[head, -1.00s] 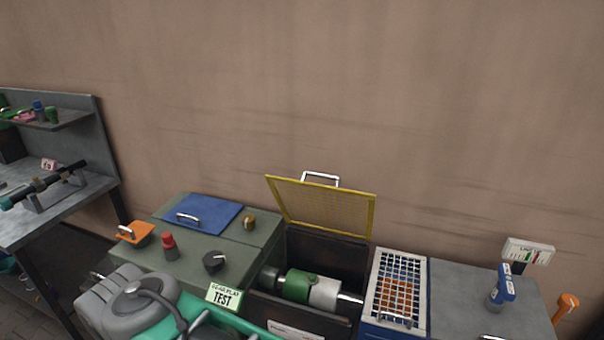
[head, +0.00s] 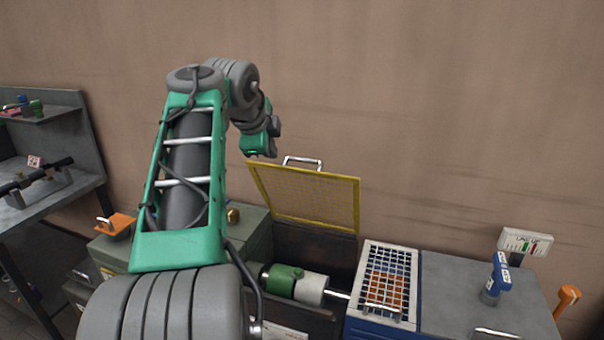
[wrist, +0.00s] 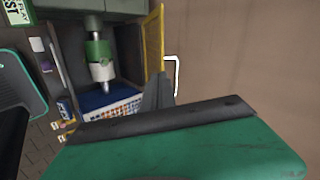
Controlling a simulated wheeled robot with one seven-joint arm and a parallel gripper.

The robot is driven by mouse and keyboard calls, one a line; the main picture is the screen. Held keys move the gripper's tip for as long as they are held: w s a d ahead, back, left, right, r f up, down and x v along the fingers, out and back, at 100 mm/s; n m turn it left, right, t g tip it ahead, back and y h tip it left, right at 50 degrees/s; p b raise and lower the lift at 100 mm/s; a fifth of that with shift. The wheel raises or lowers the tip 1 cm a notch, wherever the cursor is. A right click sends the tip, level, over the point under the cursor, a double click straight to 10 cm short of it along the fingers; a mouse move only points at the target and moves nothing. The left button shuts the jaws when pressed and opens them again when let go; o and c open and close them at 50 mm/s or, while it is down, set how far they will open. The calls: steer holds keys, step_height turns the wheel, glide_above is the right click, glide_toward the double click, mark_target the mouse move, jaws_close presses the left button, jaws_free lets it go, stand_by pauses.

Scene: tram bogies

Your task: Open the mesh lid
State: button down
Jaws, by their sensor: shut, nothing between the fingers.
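The yellow-framed mesh lid (head: 305,197) stands raised and tilted back over the dark open bay, its pale handle (head: 303,160) on its top edge. In the wrist view the lid (wrist: 154,40) is seen nearly edge-on, with its handle (wrist: 177,72) to its right. My gripper (head: 262,148) is shut and empty, up by the lid's top left corner. In the wrist view its grey fingers (wrist: 158,85) overlap the lid's lower end; I cannot tell whether they touch. A green and silver cylinder (head: 297,284) lies in the bay.
A blue bin with a white grid top (head: 388,285) stands right of the bay, orange showing beneath the grid. Further right are a grey bench top (head: 455,290), a blue tool (head: 498,278) and a gauge (head: 525,241). The brown wall (head: 430,100) is close behind.

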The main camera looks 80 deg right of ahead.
mark_target(303, 159)
steer(key=s+d+m+g, duration=0.1)
steer(key=s+d+m, duration=0.15)
steer(key=s, duration=0.25)
steer(key=x, duration=0.4)
steer(key=p+x, duration=0.1)
steer(key=x, duration=0.3)
steer(key=shift+d+f, duration=0.1)
steer(key=shift+d, duration=0.45)
steer(key=shift+w, duration=0.1)
